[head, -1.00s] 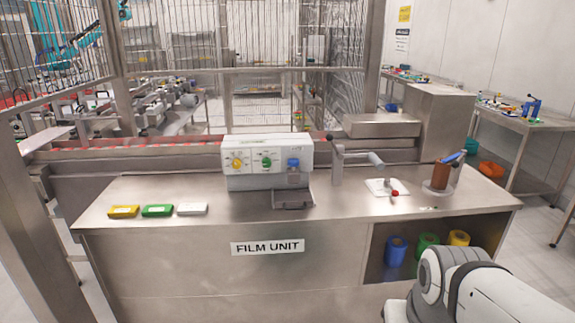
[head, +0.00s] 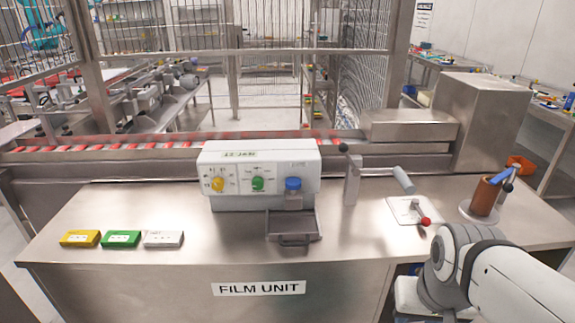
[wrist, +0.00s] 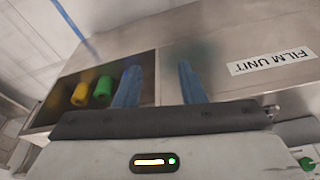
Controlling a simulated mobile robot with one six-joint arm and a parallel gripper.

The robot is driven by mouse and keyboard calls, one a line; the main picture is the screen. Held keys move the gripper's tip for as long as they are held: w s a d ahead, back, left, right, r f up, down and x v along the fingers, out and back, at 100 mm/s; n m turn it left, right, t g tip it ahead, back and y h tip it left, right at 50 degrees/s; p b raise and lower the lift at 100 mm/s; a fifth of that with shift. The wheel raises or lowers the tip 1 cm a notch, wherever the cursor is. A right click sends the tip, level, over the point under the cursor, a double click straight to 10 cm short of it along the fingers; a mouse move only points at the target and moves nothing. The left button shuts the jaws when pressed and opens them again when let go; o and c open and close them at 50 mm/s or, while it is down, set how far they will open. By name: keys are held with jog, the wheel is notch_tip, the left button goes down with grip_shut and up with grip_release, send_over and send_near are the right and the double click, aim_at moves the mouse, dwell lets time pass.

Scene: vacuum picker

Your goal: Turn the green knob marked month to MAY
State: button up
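The green knob (head: 258,184) sits in the middle of the white machine's (head: 222,160) front panel, on the steel bench. The marks around the knobs are too small to read. In the wrist view my gripper (wrist: 158,85) shows two blue fingers apart with nothing between them. It is low in front of the bench, away from the knob. In the head view my arm is at the lower right and its gripper is out of sight.
Yellow (head: 80,238), green (head: 121,239) and white (head: 163,239) boxes lie on the bench at left. A crank handle (head: 352,178), a red-knobbed lever plate (head: 411,212) and a brown cup (head: 484,195) stand at right. The wrist view shows rolls (wrist: 103,91) in an open shelf.

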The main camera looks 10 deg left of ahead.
jog(key=shift+o, duration=0.5)
jog(key=shift+s, duration=0.1)
jog(key=shift+o, duration=0.9)
jog(key=w+a+n+t+y+b, duration=0.1)
jog(key=w+a+n+t+y, duration=0.1)
jog(key=w+a, duration=0.5)
jog(key=shift+w+a+f+n+t+b, duration=0.25)
jog(key=shift+w+n+t, duration=0.45)
jog(key=shift+w, duration=0.55)
jog(key=n+t+y+b, duration=0.2)
jog(key=n+t+b, duration=0.2)
jog(key=n+t, duration=0.55)
send_near(257, 186)
jog(key=f+m+t, duration=0.2)
jog(key=m, duration=0.1)
jog(key=x, duration=0.8)
jog(key=shift+a+r, duration=0.15)
